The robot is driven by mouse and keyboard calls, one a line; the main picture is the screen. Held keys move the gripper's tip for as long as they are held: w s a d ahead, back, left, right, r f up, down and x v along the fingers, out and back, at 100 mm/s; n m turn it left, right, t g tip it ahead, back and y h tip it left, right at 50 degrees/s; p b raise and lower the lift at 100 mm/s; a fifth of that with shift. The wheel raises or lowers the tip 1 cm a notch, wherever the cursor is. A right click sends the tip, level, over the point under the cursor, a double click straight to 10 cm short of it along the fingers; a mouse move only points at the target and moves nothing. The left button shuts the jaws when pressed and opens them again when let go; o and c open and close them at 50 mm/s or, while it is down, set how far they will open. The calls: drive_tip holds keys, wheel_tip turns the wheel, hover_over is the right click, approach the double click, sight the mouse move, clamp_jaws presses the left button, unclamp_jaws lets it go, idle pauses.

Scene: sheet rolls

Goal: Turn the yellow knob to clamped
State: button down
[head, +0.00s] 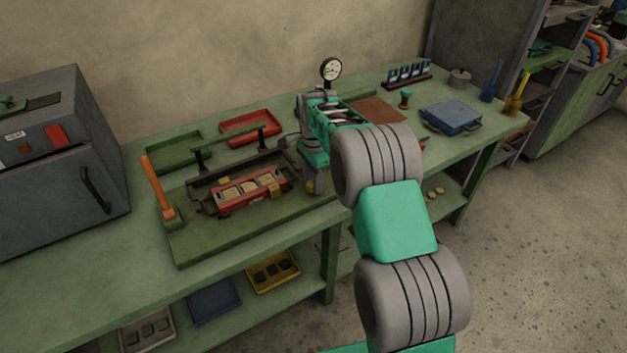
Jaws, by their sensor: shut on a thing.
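The yellow knob (309,187) is a small patch at the right side of the green fixture board (200,247), mostly hidden by my gripper. My gripper (314,187) points down at the bench there, and its fingers are closed on the knob. The knob's mark and its turn angle cannot be seen. On the board, left of my gripper, sits a red holder (226,208) with several pale yellow pieces in it.
An orange lever (157,180) stands upright at the board's left. Green (174,152) and red (250,127) trays lie behind. A round gauge (330,69) rises behind my arm. A blue case (451,117) lies on the right, and a grey cabinet (60,165) stands on the left.

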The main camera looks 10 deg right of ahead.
drive_tip(key=c, duration=0.9)
unclamp_jaws()
drive_tip(key=shift+r, duration=0.1)
wheel_tip(320, 180, up, 7)
drive_tip(key=shift+b, duration=0.45)
drive_tip(key=shift+r, duration=0.35)
drive_tip(key=shift+s+r, duration=0.1)
drive_tip(key=shift+r, duration=0.1)
drive_tip(key=s+r+n+t, duration=0.1)
drive_tip(key=s+r+n, duration=0.25)
drive_tip(key=s, duration=0.35)
drive_tip(key=s+r+n+t, duration=0.1)
drive_tip(key=s+r+n, duration=0.25)
drive_tip(key=s, duration=0.25)
drive_tip(key=s+f+n+t, duration=0.1)
drive_tip(key=s+f+n, duration=0.3)
drive_tip(key=s, duration=1.1)
drive_tip(key=n, duration=0.3)
drive_tip(key=shift+s+a+f+n, duration=0.15)
drive_tip(key=shift+a+f+n, duration=0.05)
drive_tip(key=shift+n, duration=0.2)
